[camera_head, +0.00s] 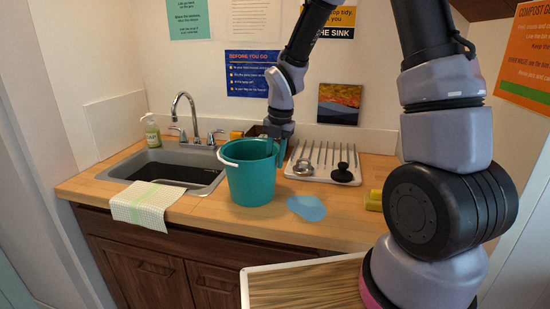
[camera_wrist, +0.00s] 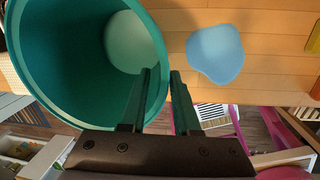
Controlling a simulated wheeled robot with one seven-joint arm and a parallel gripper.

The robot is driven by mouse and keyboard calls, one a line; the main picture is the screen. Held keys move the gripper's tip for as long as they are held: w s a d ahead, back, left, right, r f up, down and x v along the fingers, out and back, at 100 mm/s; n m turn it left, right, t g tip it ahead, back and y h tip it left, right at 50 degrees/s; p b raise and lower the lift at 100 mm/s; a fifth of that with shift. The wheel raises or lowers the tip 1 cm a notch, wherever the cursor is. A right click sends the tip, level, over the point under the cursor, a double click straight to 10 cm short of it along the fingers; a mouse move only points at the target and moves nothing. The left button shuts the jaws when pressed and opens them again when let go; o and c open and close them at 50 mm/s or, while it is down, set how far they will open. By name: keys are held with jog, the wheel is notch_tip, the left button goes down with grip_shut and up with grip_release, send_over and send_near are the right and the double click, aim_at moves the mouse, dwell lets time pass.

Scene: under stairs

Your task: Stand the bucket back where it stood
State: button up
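The teal bucket (camera_head: 250,182) is upright at the counter's front, between the sink and a flat light-blue patch (camera_head: 306,207). Its white handle hangs on the left side. I cannot tell whether its base touches the counter. My gripper (camera_head: 281,142) comes down on its right rim. In the wrist view, the bucket (camera_wrist: 60,60) fills the left side, and the fingers of my gripper (camera_wrist: 163,75) straddle its wall, one inside and one outside, closed on it. A paler round area shows inside the bucket. The blue patch (camera_wrist: 215,53) lies just beyond the rim.
The sink (camera_head: 170,168) is left of the bucket, with a towel (camera_head: 146,203) over the front edge and a soap bottle (camera_head: 151,132) behind. Yellow sponges (camera_head: 374,199) lie further right.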

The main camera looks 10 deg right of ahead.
jog(key=shift+o, duration=0.5)
jog(key=s+d+r+m+t, duration=0.1)
jog(key=s+d+r+m, duration=0.15)
jog(key=r, duration=0.55)
jog(key=s+d+r+m, duration=0.15)
jog(key=r+m, duration=0.25)
jog(key=r, duration=0.5)
jog(key=s+d+r+m+t, duration=0.1)
jog(key=s+d+r+m, duration=0.2)
jog(key=m, duration=0.6)
jog(key=s+d+r+m+t, duration=0.2)
jog(key=s+m, duration=0.4)
jog(key=m, duration=0.3)
jog(key=s+d+r+m+t+y, duration=0.1)
jog(key=s+d+r+m+t, duration=0.1)
jog(key=m, duration=0.8)
jog(key=s+d+r, duration=0.1)
jog(key=s+d, duration=0.1)
jog(key=s, duration=0.1)
jog(key=shift+s+r, duration=0.25)
jog(key=shift+r, duration=0.15)
